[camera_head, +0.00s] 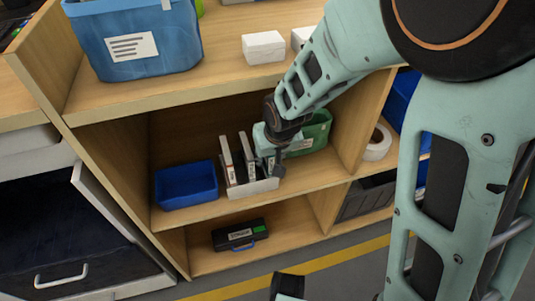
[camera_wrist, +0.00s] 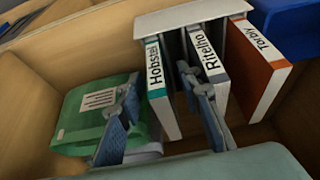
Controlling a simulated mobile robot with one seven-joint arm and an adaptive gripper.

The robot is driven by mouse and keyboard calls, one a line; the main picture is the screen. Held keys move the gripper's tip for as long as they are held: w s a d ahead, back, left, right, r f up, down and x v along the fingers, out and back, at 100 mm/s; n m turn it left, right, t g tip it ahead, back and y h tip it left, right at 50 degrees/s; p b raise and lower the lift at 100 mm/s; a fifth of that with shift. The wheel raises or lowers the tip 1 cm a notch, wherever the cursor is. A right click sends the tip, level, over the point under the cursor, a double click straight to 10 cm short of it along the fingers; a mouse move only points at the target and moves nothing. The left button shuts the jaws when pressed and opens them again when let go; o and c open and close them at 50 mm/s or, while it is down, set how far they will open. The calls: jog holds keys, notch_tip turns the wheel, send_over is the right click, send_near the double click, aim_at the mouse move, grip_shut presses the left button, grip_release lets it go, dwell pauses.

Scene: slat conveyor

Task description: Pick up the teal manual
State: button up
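A manual marked "Hobster" (camera_wrist: 164,88), with teal at its spine ends, stands upright in a white holder (camera_wrist: 190,17). It is the manual closest to the green bin. In the head view the holder (camera_head: 255,187) is on the middle shelf, and my gripper hides most of that manual. My gripper (camera_wrist: 158,78) is open, with one finger on each side of the Hobster manual. The right finger is in front of the neighbouring manual marked "Ritelho" (camera_wrist: 210,60). I cannot tell whether the fingers touch anything. My gripper (camera_head: 279,155) reaches into the shelf from above.
A manual with an orange-red cover (camera_wrist: 262,65) stands beyond Ritelho. A green bin (camera_head: 318,130) and a blue bin (camera_head: 186,184) flank the holder. A shelf board (camera_head: 225,65) is above, with a wooden divider (camera_head: 365,125) on the right. A black case (camera_head: 240,235) lies below.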

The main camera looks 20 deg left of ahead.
jog(key=shift+c, duration=0.7)
grip_shut()
jog(key=shift+r, duration=0.1)
